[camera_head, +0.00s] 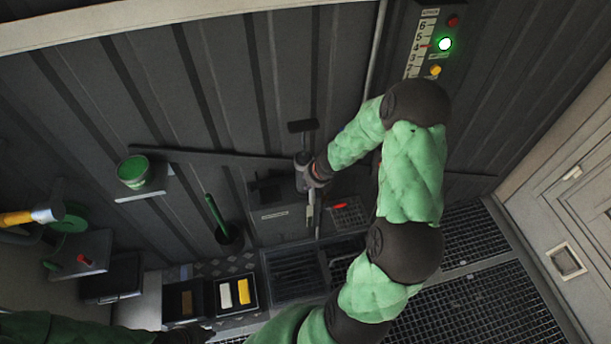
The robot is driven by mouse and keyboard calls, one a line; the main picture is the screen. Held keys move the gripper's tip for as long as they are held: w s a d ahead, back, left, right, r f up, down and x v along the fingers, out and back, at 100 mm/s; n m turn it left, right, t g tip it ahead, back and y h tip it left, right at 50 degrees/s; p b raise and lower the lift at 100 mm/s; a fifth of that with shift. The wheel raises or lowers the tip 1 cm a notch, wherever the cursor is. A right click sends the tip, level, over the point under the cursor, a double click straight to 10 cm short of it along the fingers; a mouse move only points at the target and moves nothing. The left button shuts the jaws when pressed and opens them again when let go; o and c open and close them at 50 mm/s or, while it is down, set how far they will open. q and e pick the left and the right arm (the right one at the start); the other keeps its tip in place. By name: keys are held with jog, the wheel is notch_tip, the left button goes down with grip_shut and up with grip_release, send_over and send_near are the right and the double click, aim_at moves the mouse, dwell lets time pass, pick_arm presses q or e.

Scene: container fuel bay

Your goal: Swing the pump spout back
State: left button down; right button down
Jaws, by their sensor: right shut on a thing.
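A long dark bar, which looks like the pump spout (215,158), runs along the ribbed wall. Its left end is just above a green-topped tub (133,172), and its right end meets my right gripper (307,178). My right gripper is shut at the pump, with a dark T-shaped piece (303,126) standing just above it. The gripper and wrist hide the grip, so the exact part held is unclear. A pale upright piece (311,211) shows below the gripper. My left gripper (186,336) is partly in view at the bottom edge; its fingers cannot be made out.
The tub stands on a small wall shelf (141,196). A numbered control panel (426,42) with a lit green lamp is at the upper right. Black trays (236,310) and a green-handled tool (216,214) are below. Grating (470,308) covers the floor by a pale door.

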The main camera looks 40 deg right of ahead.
jog(key=shift+w+d+r+n, duration=0.1)
jog(key=shift+d+r+n, duration=0.1)
jog(key=shift+n, duration=0.1)
jog(key=c, duration=1.2)
grip_release()
jog(key=shift+o, duration=1.4)
jog(key=shift+f, duration=0.15)
jog(key=shift+v, duration=1.4)
jog(key=shift+s, duration=0.2)
jog(key=s, duration=1.1)
jog(key=shift+s+a, duration=0.3)
jog(key=shift+s, duration=0.1)
